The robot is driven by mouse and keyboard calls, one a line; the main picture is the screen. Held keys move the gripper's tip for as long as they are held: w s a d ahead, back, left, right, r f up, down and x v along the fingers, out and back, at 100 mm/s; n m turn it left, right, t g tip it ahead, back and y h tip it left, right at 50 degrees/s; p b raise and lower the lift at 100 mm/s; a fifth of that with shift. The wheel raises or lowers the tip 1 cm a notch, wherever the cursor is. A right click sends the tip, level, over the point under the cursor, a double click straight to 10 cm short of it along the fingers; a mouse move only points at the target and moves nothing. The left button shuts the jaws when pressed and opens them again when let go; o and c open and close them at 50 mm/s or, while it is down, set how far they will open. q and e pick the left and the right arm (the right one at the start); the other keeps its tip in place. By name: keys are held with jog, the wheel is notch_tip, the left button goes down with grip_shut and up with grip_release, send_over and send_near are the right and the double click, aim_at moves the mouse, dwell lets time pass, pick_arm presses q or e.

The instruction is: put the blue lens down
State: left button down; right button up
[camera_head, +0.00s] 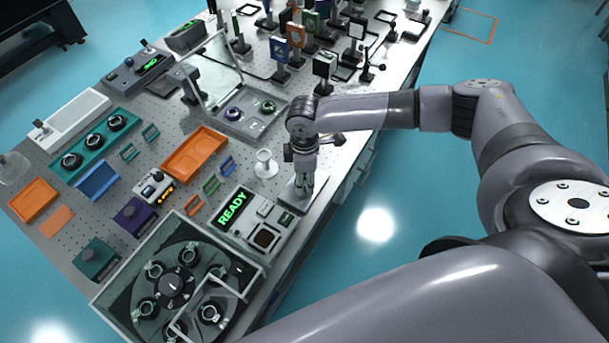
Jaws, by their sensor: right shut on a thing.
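My right gripper (304,181) points down over a flat light grey plate (290,197) at the right edge of the optical table. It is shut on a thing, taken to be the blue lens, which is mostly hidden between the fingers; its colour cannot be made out. I cannot tell whether it touches the plate. My left gripper is not in view.
A white spool-shaped stand (265,163) stands just left of the gripper. The device showing READY (233,208) is in front. An open case (247,127) holds two ringed round parts. Upright optics (324,66) crowd the far end. A glass-walled carousel (113,298) is near.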

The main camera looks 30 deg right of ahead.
jog(key=shift+f, duration=0.2)
jog(key=o, duration=1.1)
notch_tip(320, 180, up, 12)
jog(key=b, duration=0.2)
jog(key=shift+r+b, duration=0.15)
jog(key=shift+b, duration=0.25)
